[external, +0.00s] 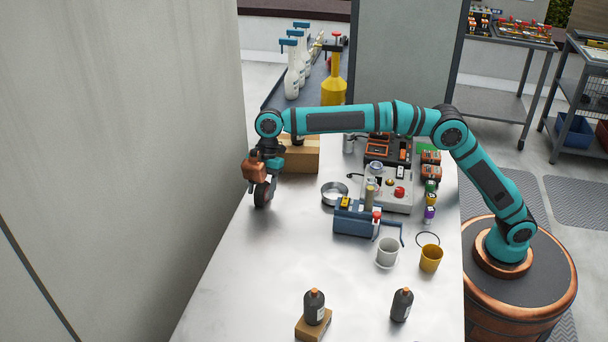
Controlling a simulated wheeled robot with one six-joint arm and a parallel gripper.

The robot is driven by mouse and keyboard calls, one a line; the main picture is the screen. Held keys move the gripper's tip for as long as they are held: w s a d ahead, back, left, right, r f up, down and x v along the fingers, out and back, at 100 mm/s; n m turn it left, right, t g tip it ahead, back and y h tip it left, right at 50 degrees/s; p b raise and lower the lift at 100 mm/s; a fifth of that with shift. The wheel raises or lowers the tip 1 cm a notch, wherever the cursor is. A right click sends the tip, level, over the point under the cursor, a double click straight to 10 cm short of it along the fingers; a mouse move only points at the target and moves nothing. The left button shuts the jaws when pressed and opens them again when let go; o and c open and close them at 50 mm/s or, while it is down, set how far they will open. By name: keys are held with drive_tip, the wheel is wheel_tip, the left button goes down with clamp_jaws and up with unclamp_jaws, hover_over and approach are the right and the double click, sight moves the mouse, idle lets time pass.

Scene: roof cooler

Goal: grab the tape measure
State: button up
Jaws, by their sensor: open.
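My gripper (263,194) hangs from the teal arm over the left edge of the metal table, beside the pale wall. It points down and looks dark and small here; its jaws are open and I see nothing held between them. I cannot clearly pick out the tape measure at this size. A small yellow and black item (346,202) sits at the left of the blue tool caddy (352,222), right of my gripper and well apart from it. I cannot tell whether it is the tape measure.
A cardboard box (300,158) stands just behind my gripper. A round metal dish (334,192), a grey control box (386,190), a white cup (387,251) and a yellow cup (430,259) stand to the right. Dark bottles (314,307) stand in front. The table's front left is clear.

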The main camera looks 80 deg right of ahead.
drive_tip(key=shift+a+f, duration=0.2)
drive_tip(key=shift+f, duration=0.3)
drive_tip(key=shift+c, duration=0.4)
clamp_jaws()
drive_tip(key=shift+r, duration=0.1)
